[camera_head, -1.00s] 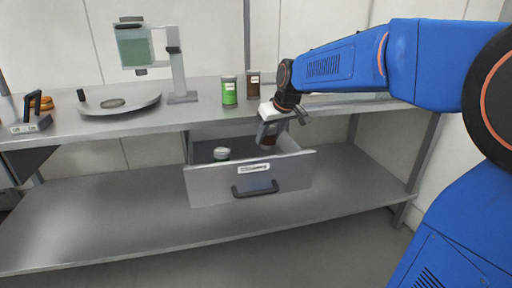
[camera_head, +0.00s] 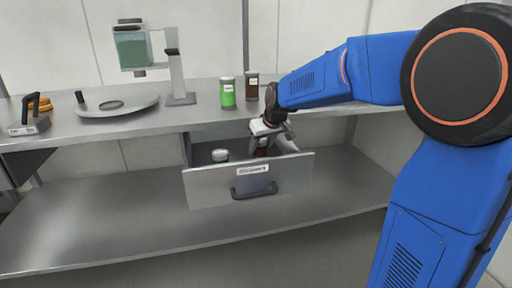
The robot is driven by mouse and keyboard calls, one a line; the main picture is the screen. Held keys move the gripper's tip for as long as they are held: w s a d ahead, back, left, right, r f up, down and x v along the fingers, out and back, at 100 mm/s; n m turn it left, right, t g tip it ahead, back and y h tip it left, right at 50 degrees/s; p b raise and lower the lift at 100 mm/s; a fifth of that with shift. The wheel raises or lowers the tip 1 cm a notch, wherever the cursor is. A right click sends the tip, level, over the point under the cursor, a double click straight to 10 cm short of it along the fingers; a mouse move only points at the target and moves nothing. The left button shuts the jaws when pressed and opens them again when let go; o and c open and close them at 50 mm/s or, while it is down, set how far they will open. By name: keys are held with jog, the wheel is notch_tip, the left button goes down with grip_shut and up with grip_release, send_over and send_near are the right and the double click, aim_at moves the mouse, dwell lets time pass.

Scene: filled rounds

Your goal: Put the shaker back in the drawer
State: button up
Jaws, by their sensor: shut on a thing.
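The drawer (camera_head: 215,192) hangs under the steel worktop and is pulled open, with a labelled front and a dark handle. My gripper (camera_head: 265,138) is at the right part of the drawer opening, shut on the shaker (camera_head: 261,151). The shaker looks dark reddish-brown; its lower part is hidden behind the drawer front, so I cannot tell whether it touches the drawer floor. Another container with a pale top (camera_head: 220,155) stands in the drawer to the left of the shaker.
On the worktop (camera_head: 190,115) stand a green can (camera_head: 228,93) and a brown container (camera_head: 252,87), close behind the drawer. A dispenser with a green tank (camera_head: 133,48) and a round plate (camera_head: 118,105) are further left. The lower shelf (camera_head: 110,215) is clear.

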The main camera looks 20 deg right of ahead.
jog(key=shift+w+a+f, duration=0.2)
jog(key=shift+w+f, duration=0.1)
jog(key=shift+w, duration=0.45)
jog(key=shift+w+a+f, duration=0.2)
jog(key=shift+w+f, duration=0.05)
jog(key=shift+w, duration=0.45)
jog(key=shift+f, duration=0.1)
jog(key=o, duration=1.1)
jog(key=shift+f, duration=0.1)
jog(key=shift+s+r, duration=0.1)
jog(key=shift+r, duration=0.25)
jog(key=v, duration=1.1)
jog(key=shift+r, duration=0.25)
jog(key=shift+s+d, duration=0.15)
